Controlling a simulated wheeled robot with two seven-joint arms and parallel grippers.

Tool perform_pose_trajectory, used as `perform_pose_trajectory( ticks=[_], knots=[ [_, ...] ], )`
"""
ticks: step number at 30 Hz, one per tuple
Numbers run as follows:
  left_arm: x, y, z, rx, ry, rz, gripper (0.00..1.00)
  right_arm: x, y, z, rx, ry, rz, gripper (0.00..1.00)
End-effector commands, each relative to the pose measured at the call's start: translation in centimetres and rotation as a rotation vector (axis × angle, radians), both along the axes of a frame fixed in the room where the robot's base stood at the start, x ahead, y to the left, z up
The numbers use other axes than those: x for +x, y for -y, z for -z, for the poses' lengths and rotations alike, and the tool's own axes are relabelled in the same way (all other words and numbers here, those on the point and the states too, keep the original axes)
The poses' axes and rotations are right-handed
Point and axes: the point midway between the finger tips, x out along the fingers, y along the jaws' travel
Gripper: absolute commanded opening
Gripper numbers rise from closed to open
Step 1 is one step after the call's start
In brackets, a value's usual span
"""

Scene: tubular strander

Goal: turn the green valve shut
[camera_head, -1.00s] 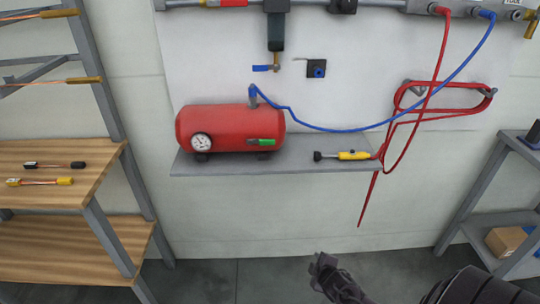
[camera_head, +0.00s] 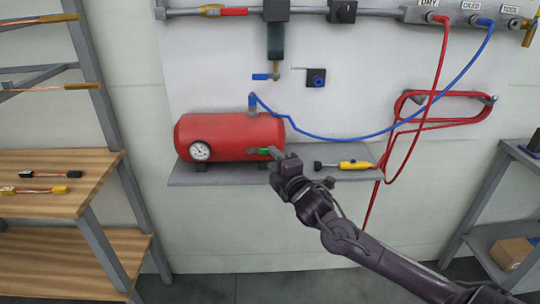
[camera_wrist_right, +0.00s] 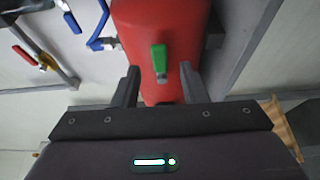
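The green valve (camera_head: 262,150) is a small green lever on the right end of the red tank (camera_head: 225,134). In the right wrist view the green lever (camera_wrist_right: 159,56) stands upright in the picture, beyond and between the two fingers. My right gripper (camera_head: 279,160) is just right of and below the valve in the head view. In the right wrist view my right gripper (camera_wrist_right: 162,88) has its fingers spread apart with nothing held between them. Whether a finger touches the lever cannot be told. My left gripper is in neither view.
The tank rests on a grey shelf (camera_head: 220,178) with a yellow-handled tool (camera_head: 345,165) to the right of my gripper. A blue hose (camera_head: 330,137) runs from the tank top. A red hose (camera_head: 408,135) hangs right. Blue lever (camera_head: 261,77) is above.

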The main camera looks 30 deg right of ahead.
Motion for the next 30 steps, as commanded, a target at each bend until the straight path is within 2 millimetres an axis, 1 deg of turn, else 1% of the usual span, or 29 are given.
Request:
perform_pose_trajectory(
  ticks=[1, 3, 7, 12, 18, 19, 27, 28, 30],
  knots=[
    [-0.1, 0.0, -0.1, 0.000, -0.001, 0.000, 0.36, 0.7, 0.1, -0.3, 0.001, 0.003, 0.001, 0.39],
    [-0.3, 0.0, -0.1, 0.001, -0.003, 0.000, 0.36, 1.6, 0.3, -0.2, 0.002, 0.002, 0.001, 0.39],
    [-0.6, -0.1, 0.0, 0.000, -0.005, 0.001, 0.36, 2.6, 0.4, -0.1, 0.002, 0.002, 0.001, 0.39],
    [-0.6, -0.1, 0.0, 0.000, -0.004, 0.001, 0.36, 3.1, 0.5, 0.0, 0.001, 0.001, -0.001, 0.39],
    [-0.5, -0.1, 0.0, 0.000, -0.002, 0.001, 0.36, 3.1, 0.5, 0.0, 0.001, 0.000, -0.001, 0.39],
    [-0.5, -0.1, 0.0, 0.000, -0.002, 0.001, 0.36, 3.1, 0.5, 0.0, 0.001, 0.000, -0.001, 0.38],
    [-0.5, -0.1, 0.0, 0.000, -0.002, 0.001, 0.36, 3.1, 0.5, 0.0, 0.001, 0.000, -0.001, 0.02],
    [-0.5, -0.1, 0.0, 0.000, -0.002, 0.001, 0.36, 3.1, 0.5, 0.0, 0.001, 0.000, -0.001, 0.00],
    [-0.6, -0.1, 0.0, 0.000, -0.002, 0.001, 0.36, 3.1, 0.5, 0.0, 0.001, 0.000, -0.001, 0.00]
  ],
)
